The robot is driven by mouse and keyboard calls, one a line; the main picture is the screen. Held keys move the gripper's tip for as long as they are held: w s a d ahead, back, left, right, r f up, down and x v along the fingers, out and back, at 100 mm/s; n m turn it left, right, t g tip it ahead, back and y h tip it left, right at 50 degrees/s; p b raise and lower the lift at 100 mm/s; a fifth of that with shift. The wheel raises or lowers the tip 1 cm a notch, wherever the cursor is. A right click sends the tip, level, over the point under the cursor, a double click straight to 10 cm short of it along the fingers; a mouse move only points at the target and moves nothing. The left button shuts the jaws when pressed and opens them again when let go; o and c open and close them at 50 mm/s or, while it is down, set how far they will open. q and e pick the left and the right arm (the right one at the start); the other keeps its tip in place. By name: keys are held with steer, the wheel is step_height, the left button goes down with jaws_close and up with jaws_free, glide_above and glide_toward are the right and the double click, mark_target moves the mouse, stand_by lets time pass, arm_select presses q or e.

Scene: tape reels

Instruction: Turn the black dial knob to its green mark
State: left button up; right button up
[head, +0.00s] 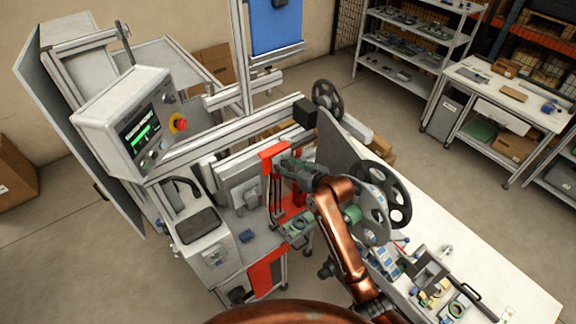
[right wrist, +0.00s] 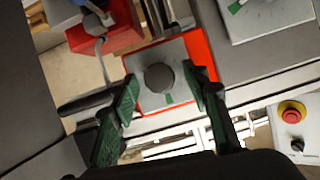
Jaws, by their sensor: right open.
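The black dial knob (right wrist: 159,77) is a dark round disc on a light grey plate (right wrist: 146,58) with a red border in the right wrist view. A green mark (right wrist: 169,98) shows on the plate just below the knob. I cannot make out a pointer on the knob. My right gripper (head: 284,166) is open, with one green-padded finger on each side of the knob in the right wrist view. In the head view the gripper and arm hide the knob. My left gripper is not in view.
A control box (head: 115,105) with a green screen and a red stop button (head: 179,123) stands at the left. Black reels (head: 390,190) are close to my right arm. A white table (head: 470,255) with loose parts lies at the right.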

steer(key=shift+c, duration=0.5)
steer(key=c, duration=1.1)
steer(key=shift+o, duration=0.2)
